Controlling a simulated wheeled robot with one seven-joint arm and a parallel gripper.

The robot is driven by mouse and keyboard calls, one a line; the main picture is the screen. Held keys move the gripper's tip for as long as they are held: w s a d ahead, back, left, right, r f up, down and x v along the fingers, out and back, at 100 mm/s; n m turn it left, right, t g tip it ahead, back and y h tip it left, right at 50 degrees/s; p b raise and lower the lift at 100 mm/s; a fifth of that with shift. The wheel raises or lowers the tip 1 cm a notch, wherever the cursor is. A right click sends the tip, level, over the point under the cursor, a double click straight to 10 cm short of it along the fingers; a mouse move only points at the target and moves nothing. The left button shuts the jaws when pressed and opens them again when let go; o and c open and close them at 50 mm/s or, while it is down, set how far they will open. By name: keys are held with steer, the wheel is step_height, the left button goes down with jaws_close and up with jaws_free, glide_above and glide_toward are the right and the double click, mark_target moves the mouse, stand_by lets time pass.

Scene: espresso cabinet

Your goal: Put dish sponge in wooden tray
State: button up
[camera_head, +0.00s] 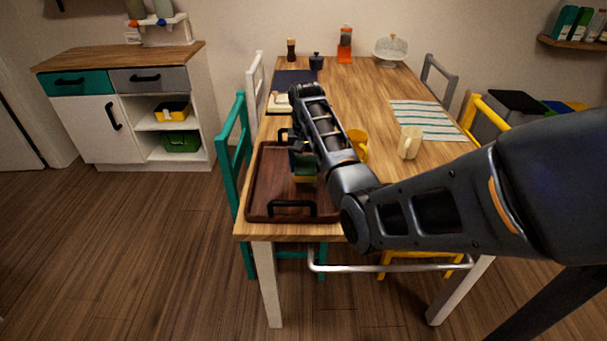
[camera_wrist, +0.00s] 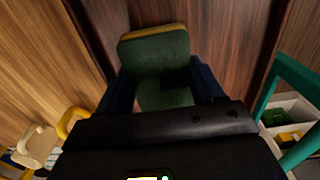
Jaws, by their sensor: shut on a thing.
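The dish sponge (camera_head: 306,172), green with a yellow side, is held in my gripper (camera_head: 302,153) over the wooden tray (camera_head: 265,187). In the wrist view the sponge (camera_wrist: 154,50) sits between the two dark blue fingers of my gripper (camera_wrist: 163,82), with dark tray wood (camera_wrist: 222,35) behind it. The tray is dark brown with black handles and lies at the near left of the table. My arm covers its right part. I cannot tell whether the sponge touches the tray floor.
A yellow mug (camera_head: 359,143) stands right of the tray, partly behind my arm, and a cream mug (camera_head: 410,142) is farther right. A teal chair (camera_head: 238,135) is close to the table's left edge. A striped mat (camera_head: 427,120) lies on the right.

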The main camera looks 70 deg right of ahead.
mark_target(304, 165)
steer(key=shift+w+a+f, duration=0.15)
steer(key=shift+w+f, duration=0.05)
steer(key=shift+f, duration=2)
steer(key=shift+f, duration=0.15)
steer(key=o, duration=1.2)
steer(key=shift+c, duration=0.2)
step_height(304, 165, up, 12)
steer(key=shift+r, duration=0.2)
